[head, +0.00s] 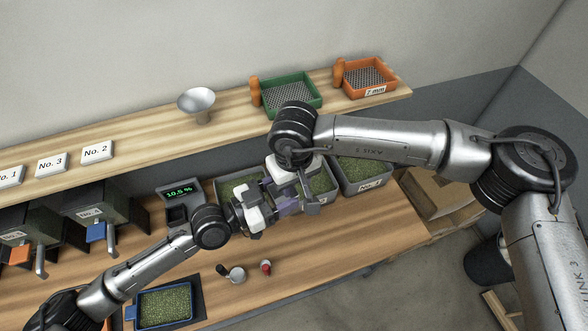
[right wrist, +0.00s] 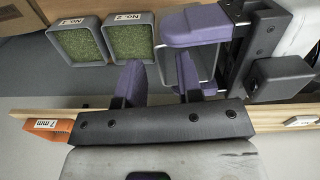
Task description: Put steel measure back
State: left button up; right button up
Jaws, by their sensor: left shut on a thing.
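My left gripper (head: 279,197) is at the middle of the bench, over the front of the bean bins. Its purple fingers also show in the right wrist view (right wrist: 200,58), shut on a grey metal thing that I take for the steel measure (right wrist: 206,63); fingers cover most of it. My right gripper (right wrist: 158,85) is close in front of it, its two purple fingers apart with a gap between them. In the head view the right gripper and the held thing overlap, so contact between them cannot be told.
Green bean bins (right wrist: 75,43) stand behind the grippers. A small pale cup (head: 237,274) and a red-topped item (head: 266,267) stand on the bench, near a blue tray (head: 137,316) of beans. The shelf holds a metal funnel (head: 197,103), a green sieve (head: 313,101) and an orange sieve (head: 387,75).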

jog(key=shift+f, duration=0.85)
grip_shut()
pick_arm(q)
jog(key=o, duration=1.1)
